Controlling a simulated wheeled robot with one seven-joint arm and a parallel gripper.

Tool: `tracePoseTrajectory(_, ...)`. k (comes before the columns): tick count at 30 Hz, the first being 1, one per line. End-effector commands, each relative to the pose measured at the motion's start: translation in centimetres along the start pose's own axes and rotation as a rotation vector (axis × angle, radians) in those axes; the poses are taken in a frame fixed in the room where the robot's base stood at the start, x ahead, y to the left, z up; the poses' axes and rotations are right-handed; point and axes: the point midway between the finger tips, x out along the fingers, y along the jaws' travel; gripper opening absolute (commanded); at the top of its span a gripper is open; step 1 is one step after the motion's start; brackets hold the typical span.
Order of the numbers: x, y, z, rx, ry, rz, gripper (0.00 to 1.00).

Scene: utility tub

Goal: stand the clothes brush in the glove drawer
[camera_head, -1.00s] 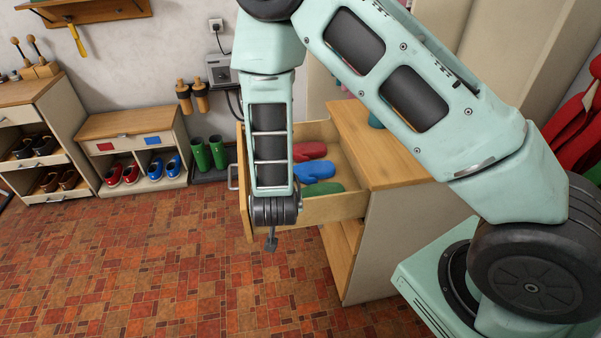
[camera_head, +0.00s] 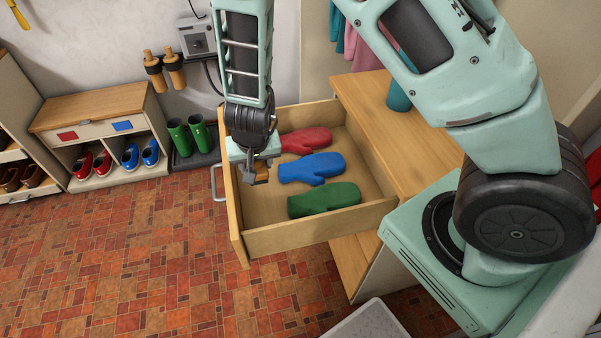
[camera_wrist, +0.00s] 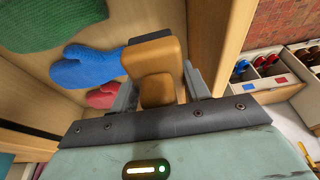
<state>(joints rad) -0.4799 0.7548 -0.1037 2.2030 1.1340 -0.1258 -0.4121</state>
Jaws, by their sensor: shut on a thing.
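The clothes brush (camera_wrist: 155,62) is a tan wooden block with a dark strip at its far end in the wrist view. My gripper (camera_wrist: 160,82) is shut on it, one finger on each side. In the head view my gripper (camera_head: 256,166) is over the front part of the open glove drawer (camera_head: 300,235), and the brush (camera_head: 261,177) shows small and partly hidden below it. I cannot tell whether the brush touches the drawer floor. A red mitten (camera_head: 305,140), a blue mitten (camera_head: 312,168) and a green mitten (camera_head: 323,199) lie in the drawer.
The drawer's front-side floor near the handle (camera_head: 218,185) is bare. A wooden cabinet top (camera_head: 385,130) carries a teal object (camera_head: 398,95). Green boots (camera_head: 188,137) and a shoe bench (camera_head: 95,105) stand behind left. A pale tray (camera_head: 368,322) is at the bottom.

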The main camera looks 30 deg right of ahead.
Motion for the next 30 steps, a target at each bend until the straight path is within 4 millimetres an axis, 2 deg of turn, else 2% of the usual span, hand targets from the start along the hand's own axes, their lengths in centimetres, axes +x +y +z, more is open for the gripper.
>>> tracePoseTrajectory(10, 5.5, 0.3, 1.7, 0.004, -0.013, 0.001, 0.11)
tracePoseTrajectory(17, 7.0, 0.2, 2.2, 0.002, -0.011, 0.001, 0.11)
tracePoseTrajectory(24, 9.9, 0.3, 3.1, 0.002, -0.011, 0.001, 0.11)
tracePoseTrajectory(30, 9.9, 0.2, 3.0, 0.002, -0.008, 0.0, 0.11)
